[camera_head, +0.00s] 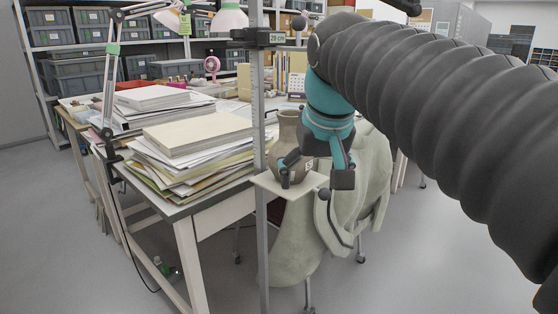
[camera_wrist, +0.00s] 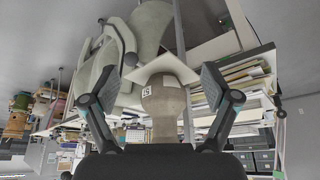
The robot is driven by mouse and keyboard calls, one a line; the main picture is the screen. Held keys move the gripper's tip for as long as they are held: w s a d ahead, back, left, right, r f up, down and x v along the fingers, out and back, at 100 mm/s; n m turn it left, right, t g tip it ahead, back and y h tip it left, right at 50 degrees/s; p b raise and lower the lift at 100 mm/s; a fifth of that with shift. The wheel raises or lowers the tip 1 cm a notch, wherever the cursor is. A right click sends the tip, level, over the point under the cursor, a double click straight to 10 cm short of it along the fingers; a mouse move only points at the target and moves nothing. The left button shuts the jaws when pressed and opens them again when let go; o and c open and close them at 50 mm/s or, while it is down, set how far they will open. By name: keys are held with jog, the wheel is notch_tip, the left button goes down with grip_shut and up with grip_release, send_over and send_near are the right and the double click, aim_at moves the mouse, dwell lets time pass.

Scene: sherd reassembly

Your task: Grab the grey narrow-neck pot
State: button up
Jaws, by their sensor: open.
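The grey narrow-neck pot (camera_head: 288,130) stands upright on a small pale shelf (camera_head: 268,184) fixed to a metal post. It has a small white label. My gripper (camera_head: 316,174) is open in front of the pot and hides part of its right side and lower body. In the wrist view, which is upside down, the pot (camera_wrist: 163,104) lies between the two spread fingers of my gripper (camera_wrist: 158,82), with space on both sides. I cannot tell how far it is beyond the fingertips.
A metal post (camera_head: 259,130) rises just left of the pot. A table with tall paper stacks (camera_head: 190,150) stands left. A chair draped with pale green cloth (camera_head: 300,235) is below and right of the shelf. Open floor lies in front.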

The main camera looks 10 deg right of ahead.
aim_at(291, 125)
jog(key=w+r, duration=0.2)
jog(key=w, duration=0.2)
jog(key=w+r, duration=0.2)
jog(key=w, duration=0.3)
jog(key=w+r, duration=0.1)
jog(key=w, duration=0.3)
jog(key=shift+w+r+p, duration=0.3)
jog(key=shift+r+p, duration=0.05)
jog(key=shift+r, duration=0.05)
jog(key=w, duration=0.2)
jog(key=shift+w+d, duration=0.1)
jog(key=shift+w, duration=0.2)
jog(key=shift+x, duration=1.1)
jog(key=shift+w+f, duration=0.4)
jog(key=shift+c, duration=0.2)
jog(key=shift+r, duration=0.1)
grip_shut()
